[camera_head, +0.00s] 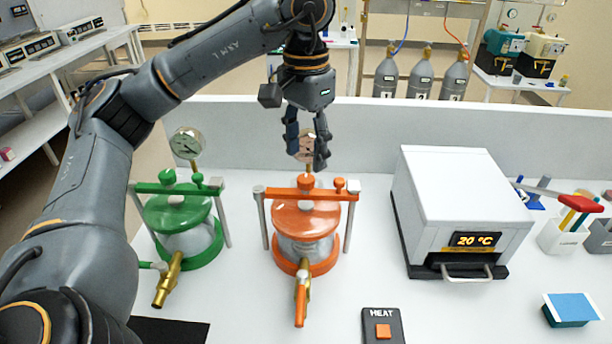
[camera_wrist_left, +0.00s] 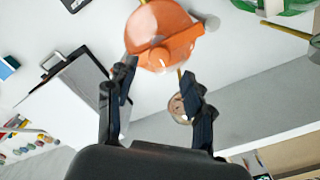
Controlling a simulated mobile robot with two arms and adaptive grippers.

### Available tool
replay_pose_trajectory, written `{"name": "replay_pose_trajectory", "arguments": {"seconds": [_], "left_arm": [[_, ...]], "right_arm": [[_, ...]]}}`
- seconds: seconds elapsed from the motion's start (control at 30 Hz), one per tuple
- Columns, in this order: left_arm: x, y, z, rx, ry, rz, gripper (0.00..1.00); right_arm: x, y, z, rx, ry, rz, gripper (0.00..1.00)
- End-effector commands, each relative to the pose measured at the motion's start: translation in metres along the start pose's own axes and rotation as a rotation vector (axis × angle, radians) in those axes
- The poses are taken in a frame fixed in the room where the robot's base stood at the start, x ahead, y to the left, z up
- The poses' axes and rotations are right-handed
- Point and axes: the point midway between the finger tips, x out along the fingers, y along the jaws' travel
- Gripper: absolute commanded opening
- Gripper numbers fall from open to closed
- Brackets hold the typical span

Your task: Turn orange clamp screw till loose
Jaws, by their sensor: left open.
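The orange clamp screw (camera_head: 305,182) is a small knob on top of the orange crossbar (camera_head: 270,193) over the orange-lidded vessel (camera_head: 304,220). In the left wrist view its round head (camera_wrist_left: 158,56) shows against the orange bar and lid. My left gripper (camera_head: 306,148) is open and empty, pointing down above and behind the screw, apart from it. In the left wrist view my left gripper (camera_wrist_left: 158,78) has its two fingers spread, with the screw beyond the tips. The gauge behind the vessel is partly hidden by my fingers. My right gripper is not in view.
A green-lidded vessel (camera_head: 180,215) with a gauge (camera_head: 187,143) stands to the left. A white heater box (camera_head: 458,200) reading 20 °C stands to the right. A HEAT button (camera_head: 383,328) is in front. A low wall (camera_head: 420,140) runs behind.

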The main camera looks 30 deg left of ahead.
Motion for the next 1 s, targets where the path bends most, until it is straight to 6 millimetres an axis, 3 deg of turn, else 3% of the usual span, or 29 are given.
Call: {"name": "replay_pose_trajectory", "arguments": {"seconds": [0.1,0.3,0.67,0.9,0.93,1.0], "left_arm": [[0.024,0.000,0.001,0.000,-0.003,0.001,0.52],[0.042,0.000,0.000,0.000,0.000,0.000,0.52],[0.048,0.000,0.000,0.000,0.001,0.000,0.52],[0.048,0.000,0.000,0.000,0.001,0.000,0.05],[0.048,0.000,0.000,0.000,0.001,0.000,0.00],[0.048,0.000,0.000,0.000,0.001,0.000,0.00]], "right_arm": [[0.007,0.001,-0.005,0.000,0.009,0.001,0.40],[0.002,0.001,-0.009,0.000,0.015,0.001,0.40],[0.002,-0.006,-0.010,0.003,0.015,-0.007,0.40],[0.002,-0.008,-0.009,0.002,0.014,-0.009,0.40],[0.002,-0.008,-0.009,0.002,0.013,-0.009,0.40],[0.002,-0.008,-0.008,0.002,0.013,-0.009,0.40]]}}
